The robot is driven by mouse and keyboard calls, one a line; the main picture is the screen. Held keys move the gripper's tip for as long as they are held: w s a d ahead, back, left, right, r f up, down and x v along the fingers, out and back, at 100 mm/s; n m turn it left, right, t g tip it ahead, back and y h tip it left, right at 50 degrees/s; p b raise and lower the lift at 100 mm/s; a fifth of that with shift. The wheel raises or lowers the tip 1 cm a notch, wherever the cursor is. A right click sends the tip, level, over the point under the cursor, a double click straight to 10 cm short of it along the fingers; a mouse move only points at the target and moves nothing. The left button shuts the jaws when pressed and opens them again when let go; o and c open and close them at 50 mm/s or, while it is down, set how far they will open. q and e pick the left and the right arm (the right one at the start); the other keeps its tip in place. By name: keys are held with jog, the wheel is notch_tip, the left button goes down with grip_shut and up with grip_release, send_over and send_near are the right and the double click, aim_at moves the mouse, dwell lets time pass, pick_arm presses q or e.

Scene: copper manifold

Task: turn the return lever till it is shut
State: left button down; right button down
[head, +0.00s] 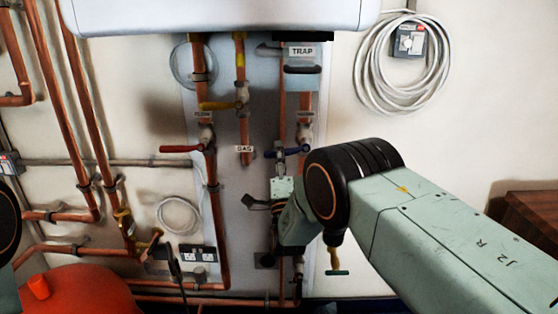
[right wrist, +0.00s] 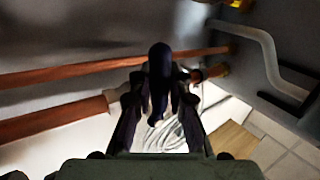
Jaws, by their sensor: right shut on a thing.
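The return lever (head: 294,151) is blue and sits on the right-hand copper pipe, below a small label too blurred to read. It lies roughly level, across the upright pipe. My right gripper (head: 279,156) is at the lever, reaching up from below, and partly hides it. In the right wrist view the dark lever (right wrist: 160,73) stands between the two fingers of my right gripper (right wrist: 160,100), which are shut on it. The valve body is mostly hidden there.
A red lever (head: 181,149) and a yellow lever (head: 217,105) sit on pipes to the left. A grey bracket marked TRAP (head: 302,52) is above. A white cable coil (head: 369,68) hangs on the right wall.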

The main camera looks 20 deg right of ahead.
jog(key=m, duration=0.1)
jog(key=m+h, duration=0.1)
jog(key=r+h, duration=0.1)
jog(key=shift+a+m, duration=0.25)
jog(key=shift+m, duration=0.15)
jog(key=shift+d+r+m+g+h, duration=0.15)
jog(key=shift+m+g+h, duration=0.15)
jog(key=shift+m+h, duration=0.3)
jog(key=c, duration=1.3)
grip_release()
jog(key=shift+r, duration=0.15)
jog(key=v, duration=1.2)
